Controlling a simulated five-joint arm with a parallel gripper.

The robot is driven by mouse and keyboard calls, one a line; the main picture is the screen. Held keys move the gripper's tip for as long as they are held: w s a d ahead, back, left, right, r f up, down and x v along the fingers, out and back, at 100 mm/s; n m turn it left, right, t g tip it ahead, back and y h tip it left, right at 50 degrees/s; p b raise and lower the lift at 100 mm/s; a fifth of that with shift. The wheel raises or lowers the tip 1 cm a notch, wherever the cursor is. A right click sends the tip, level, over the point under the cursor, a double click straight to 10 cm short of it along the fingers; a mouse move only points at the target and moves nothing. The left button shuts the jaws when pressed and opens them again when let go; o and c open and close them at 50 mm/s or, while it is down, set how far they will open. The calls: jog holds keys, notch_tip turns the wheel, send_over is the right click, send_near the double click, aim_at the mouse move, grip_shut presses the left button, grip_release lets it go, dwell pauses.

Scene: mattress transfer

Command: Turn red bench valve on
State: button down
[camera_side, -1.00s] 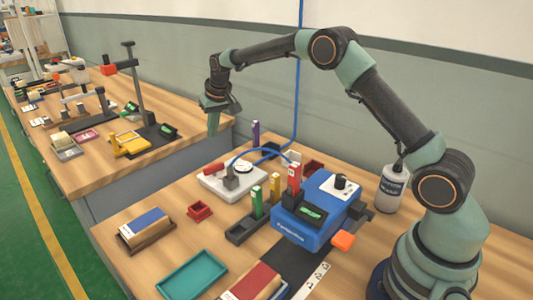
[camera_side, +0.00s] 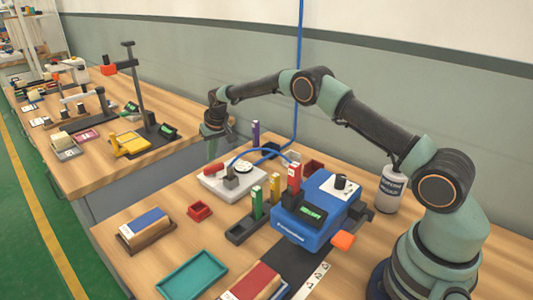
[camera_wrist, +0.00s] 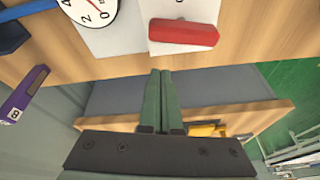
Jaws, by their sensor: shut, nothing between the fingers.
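The red bench valve handle (camera_side: 213,169) sits at the far left of a white panel (camera_side: 216,187) on the near bench. In the wrist view the red handle (camera_wrist: 183,33) lies crosswise near the top, on a white block. My gripper (camera_side: 210,157) is above and beyond the handle, near the bench's back-left edge. In the wrist view its two green fingers (camera_wrist: 160,72) are together and empty, with their tips short of the handle in the picture. I cannot tell the exact height gap between them.
A round gauge (camera_side: 243,168) with a blue hose stands beside the valve; the gauge also shows in the wrist view (camera_wrist: 88,8). A purple block (camera_side: 255,132) and colored upright blocks stand to the right. A gap separates the near bench from the far bench (camera_side: 80,180).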

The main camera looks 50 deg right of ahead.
aim_at(219, 167)
jog(key=shift+s+a, duration=0.25)
jog(key=shift+s, duration=0.6)
jog(key=shift+s+a, duration=0.2)
jog(key=shift+s, duration=0.6)
jog(key=shift+s+d, duration=0.15)
jog(key=shift+s, duration=0.45)
dwell(0.4)
jog(key=shift+s, duration=0.3)
jog(key=shift+s+a, duration=0.25)
jog(key=shift+s, duration=0.1)
jog(key=shift+s+a+f, duration=0.1)
jog(key=shift+s+a, duration=0.1)
jog(key=shift+a, duration=0.1)
dwell(0.6)
jog(key=shift+w, duration=0.1)
